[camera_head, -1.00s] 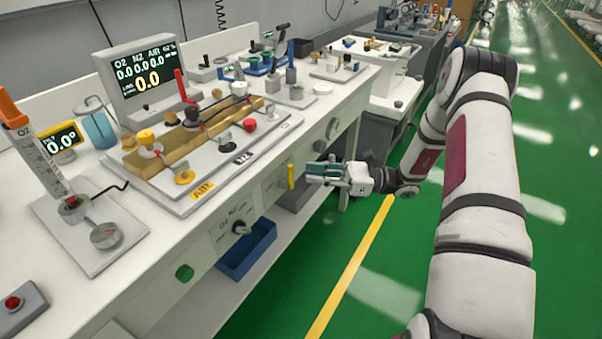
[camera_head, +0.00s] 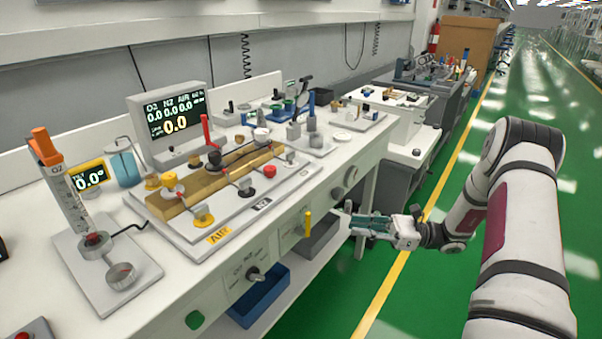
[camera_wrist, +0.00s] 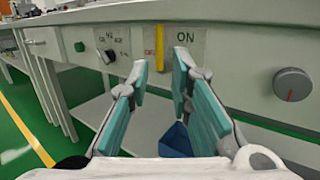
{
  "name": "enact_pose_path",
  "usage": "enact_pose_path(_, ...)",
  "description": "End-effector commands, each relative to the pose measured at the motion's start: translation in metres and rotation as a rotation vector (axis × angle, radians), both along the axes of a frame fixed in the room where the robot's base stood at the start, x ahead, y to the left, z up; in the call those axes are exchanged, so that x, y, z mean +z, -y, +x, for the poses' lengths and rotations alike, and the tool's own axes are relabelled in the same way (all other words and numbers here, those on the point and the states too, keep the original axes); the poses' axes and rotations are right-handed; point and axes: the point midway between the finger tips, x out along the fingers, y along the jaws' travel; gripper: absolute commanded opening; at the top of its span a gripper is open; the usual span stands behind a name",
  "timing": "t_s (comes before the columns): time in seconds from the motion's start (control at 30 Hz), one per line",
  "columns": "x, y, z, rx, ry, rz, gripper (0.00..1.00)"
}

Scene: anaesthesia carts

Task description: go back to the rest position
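My gripper (camera_head: 368,226) is in front of the cart's front panel, over the floor beside the bench, and touches nothing. In the wrist view my gripper (camera_wrist: 158,85) shows its two teal-padded fingers spread apart with nothing between them. Beyond the fingertips is the front panel with a yellow lever (camera_wrist: 159,48) next to an ON label, a dark selector knob (camera_wrist: 107,57) to the left and a grey round knob (camera_wrist: 293,84) to the right. The yellow lever also shows in the head view (camera_head: 308,222).
The white bench top (camera_head: 207,268) holds a gas manifold (camera_head: 215,185), a display (camera_head: 170,122) and a flow tube (camera_head: 66,205). A blue bin (camera_head: 260,297) sits below the panel. More carts stand behind. The green floor (camera_head: 420,300) to the right is clear.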

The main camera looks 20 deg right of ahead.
Motion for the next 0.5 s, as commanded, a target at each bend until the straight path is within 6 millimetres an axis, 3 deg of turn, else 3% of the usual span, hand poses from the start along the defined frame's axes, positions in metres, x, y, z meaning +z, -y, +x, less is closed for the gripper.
enact_pose_path(0.17,0.011,-0.008,-0.001,0.034,0.013,-0.031,0.20)
enact_pose_path(0.33,0.051,-0.039,-0.012,0.164,0.064,-0.161,0.20)
enact_pose_path(0.5,0.094,-0.078,-0.037,0.333,0.138,-0.333,0.20)
